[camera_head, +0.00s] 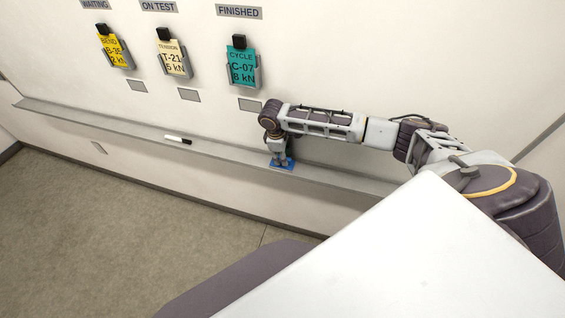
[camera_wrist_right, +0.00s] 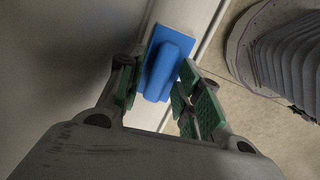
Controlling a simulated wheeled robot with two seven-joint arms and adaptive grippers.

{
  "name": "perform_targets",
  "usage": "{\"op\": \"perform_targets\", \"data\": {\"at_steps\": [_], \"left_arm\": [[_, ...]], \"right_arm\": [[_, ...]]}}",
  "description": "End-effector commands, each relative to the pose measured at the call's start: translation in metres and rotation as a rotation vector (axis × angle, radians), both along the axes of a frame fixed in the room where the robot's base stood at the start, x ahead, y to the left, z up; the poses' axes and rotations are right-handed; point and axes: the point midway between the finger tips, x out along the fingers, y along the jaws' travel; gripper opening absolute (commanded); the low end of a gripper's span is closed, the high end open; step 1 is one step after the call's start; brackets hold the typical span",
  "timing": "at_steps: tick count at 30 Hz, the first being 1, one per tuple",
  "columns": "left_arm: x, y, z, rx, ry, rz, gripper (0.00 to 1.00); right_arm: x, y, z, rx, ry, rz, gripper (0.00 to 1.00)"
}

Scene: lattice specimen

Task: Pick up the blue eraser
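The blue eraser (camera_head: 286,167) lies on the narrow grey ledge (camera_head: 222,150) along the wall. In the right wrist view the eraser (camera_wrist_right: 161,70) shows a flat blue base with a raised rounded grip. My right gripper (camera_head: 280,159) points down right over the eraser. In the wrist view its green-padded fingers (camera_wrist_right: 160,78) stand open, one on each side of the raised grip. The right finger looks very close to the eraser; I cannot tell whether it touches. My left gripper is in neither view.
A black-and-white marker (camera_head: 178,139) lies on the ledge to the left. Yellow (camera_head: 114,51), cream (camera_head: 173,59) and teal (camera_head: 242,67) cards hang in wall holders above. The ledge between marker and eraser is clear.

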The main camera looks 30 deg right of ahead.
Motion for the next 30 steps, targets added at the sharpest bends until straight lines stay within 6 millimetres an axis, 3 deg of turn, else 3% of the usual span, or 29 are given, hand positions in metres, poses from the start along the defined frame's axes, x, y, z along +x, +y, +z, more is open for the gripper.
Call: {"op": "perform_targets", "data": {"at_steps": [15, 24, 30], "left_arm": [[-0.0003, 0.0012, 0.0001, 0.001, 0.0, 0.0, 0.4], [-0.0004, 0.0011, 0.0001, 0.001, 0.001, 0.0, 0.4], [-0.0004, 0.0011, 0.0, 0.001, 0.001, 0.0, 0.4]], "right_arm": [[-0.0001, -0.0003, -0.003, 0.0, 0.0, 0.001, 0.35], [-0.0002, -0.0004, -0.003, 0.0, 0.0, 0.0, 0.0], [-0.0002, -0.0005, -0.003, 0.0, 0.0, 0.0, 0.0]]}}
